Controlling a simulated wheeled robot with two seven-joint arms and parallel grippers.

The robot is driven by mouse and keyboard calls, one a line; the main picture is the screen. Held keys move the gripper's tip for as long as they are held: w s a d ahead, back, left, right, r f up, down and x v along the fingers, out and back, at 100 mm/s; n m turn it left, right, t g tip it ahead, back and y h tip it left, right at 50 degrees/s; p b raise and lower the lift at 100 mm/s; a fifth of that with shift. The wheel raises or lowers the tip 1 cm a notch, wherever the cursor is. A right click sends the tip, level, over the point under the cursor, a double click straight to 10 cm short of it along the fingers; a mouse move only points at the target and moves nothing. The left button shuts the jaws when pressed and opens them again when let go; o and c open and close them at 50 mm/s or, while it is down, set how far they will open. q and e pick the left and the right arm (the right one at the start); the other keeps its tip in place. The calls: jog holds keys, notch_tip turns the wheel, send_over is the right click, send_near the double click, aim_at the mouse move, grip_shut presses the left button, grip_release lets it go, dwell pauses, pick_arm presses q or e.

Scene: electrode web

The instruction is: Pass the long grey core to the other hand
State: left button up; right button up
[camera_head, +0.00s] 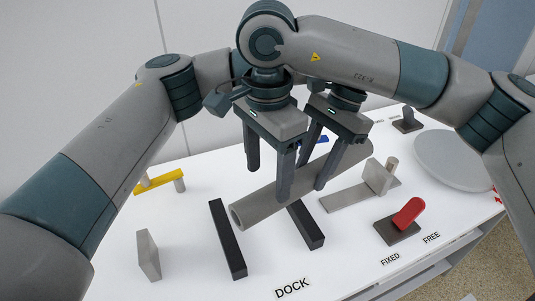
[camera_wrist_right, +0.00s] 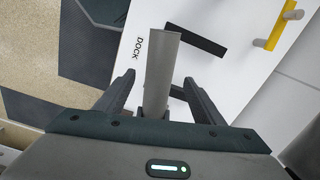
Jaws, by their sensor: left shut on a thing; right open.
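The long grey core (camera_head: 258,208) is a hollow tube lying slantwise over the dock area, its open end toward the lower left. My left gripper (camera_head: 312,175), the one further right, is shut on the core nearer its far end. My right gripper (camera_head: 268,186) is open, with one finger on each side of the core nearer its open end. In the right wrist view the core (camera_wrist_right: 163,70) runs between the two open fingers (camera_wrist_right: 160,90), with gaps beside it. The core's middle is partly hidden by the fingers.
Two black bars (camera_head: 227,242) lie by the DOCK label (camera_head: 292,288), below the core. A red lever (camera_head: 408,212) on a dark base stands near FIXED and FREE. A grey bracket (camera_head: 378,178), round grey disc (camera_head: 455,160), yellow bar (camera_head: 160,181) and grey block (camera_head: 148,254) stand around.

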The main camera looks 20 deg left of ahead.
aim_at(268, 192)
notch_tip(268, 192, down, 7)
jog(key=shift+r, duration=0.2)
dwell(0.3)
jog(key=c, duration=1.2)
pick_arm(q)
jog(key=o, duration=1.3)
pick_arm(e)
jog(key=shift+c, duration=0.5)
pick_arm(q)
jog(key=v, duration=1.2)
